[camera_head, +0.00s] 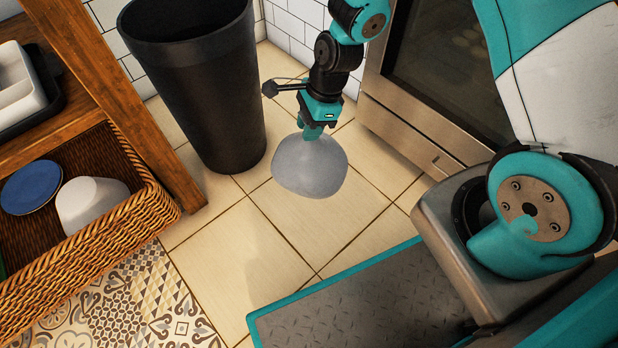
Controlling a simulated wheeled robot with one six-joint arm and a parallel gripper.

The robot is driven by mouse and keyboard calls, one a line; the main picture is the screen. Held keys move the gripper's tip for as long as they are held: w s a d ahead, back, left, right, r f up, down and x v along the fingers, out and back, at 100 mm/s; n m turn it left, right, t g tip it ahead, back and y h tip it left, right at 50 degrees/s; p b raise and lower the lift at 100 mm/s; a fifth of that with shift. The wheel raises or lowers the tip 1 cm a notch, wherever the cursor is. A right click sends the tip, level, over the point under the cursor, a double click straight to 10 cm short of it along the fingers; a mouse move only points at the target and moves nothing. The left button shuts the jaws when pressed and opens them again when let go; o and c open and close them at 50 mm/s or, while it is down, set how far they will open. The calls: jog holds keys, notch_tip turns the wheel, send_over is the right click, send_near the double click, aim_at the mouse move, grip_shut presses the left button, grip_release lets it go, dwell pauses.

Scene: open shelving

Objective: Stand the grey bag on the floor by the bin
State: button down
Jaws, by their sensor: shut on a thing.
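The grey bag (309,168) hangs below my gripper (313,135), a rounded, smooth shape over the floor tiles. My gripper points down and is shut on the top of the bag. I cannot tell whether the bag's underside touches the floor. The black bin (205,95) stands upright on the floor to the left of the bag, with a gap of bare tile between them. The bin's open top faces me and its inside is dark.
A wooden shelf unit (120,90) with a wicker basket (110,235) stands at the left. A steel-fronted oven (420,120) is at the right of the bag. Beige floor tiles (235,265) lie clear in front of the bin. A patterned mat (135,300) lies at the lower left.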

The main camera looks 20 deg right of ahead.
notch_tip(320, 180, down, 14)
jog(key=b, duration=0.7)
jog(key=shift+f, duration=0.2)
jog(key=shift+f, duration=0.15)
jog(key=c, duration=0.9)
grip_release()
